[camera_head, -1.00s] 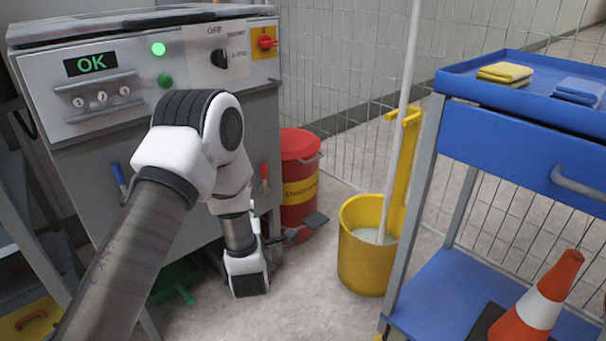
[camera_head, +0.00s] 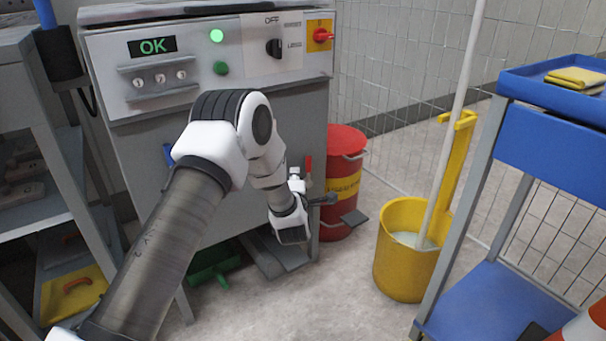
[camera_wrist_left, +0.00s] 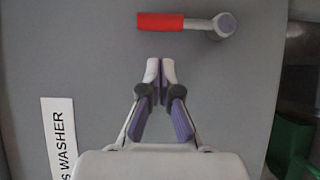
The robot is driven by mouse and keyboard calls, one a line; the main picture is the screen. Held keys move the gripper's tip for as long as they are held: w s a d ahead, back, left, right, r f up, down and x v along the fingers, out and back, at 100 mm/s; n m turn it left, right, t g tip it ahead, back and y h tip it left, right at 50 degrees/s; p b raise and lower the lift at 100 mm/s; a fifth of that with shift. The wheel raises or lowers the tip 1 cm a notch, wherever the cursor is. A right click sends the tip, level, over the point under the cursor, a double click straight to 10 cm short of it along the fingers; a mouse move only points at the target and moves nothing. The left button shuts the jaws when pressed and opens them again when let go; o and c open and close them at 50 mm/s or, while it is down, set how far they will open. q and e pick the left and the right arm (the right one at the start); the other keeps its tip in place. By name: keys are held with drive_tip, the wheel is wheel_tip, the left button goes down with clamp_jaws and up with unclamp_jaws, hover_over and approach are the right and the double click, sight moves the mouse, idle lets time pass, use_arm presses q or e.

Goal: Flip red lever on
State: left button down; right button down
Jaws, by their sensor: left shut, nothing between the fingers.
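The red lever (camera_head: 309,165) is on the lower right of the grey machine front, its handle upright. In the left wrist view the lever's red handle (camera_wrist_left: 160,22) runs left from a grey pivot, beyond the fingertips. My left gripper (camera_head: 297,174) is just left of the lever in the head view, partly masked by its wrist. In the left wrist view my left gripper (camera_wrist_left: 160,70) has its fingertips together with nothing between them. A gap shows there between the tips and the handle. My right gripper is out of view.
A red bin (camera_head: 343,150) stands right of the machine (camera_head: 300,105). A yellow mop bucket (camera_head: 405,275) and a blue cart (camera_head: 540,140) are farther right. A grey shelf (camera_head: 35,215) is at left. Open floor lies in front of the bin.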

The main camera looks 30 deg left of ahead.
sight(308, 170)
use_arm(q)
drive_tip(key=shift+w+d, duration=0.25)
drive_tip(key=shift+w, duration=0.5)
drive_tip(key=shift+w+d, duration=0.2)
drive_tip(key=shift+w, duration=0.5)
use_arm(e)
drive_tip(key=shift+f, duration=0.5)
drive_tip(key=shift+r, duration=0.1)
use_arm(q)
drive_tip(key=shift+w+r+m+p, duration=0.15)
drive_tip(key=shift+m+p, duration=0.15)
drive_tip(key=shift+p, duration=0.05)
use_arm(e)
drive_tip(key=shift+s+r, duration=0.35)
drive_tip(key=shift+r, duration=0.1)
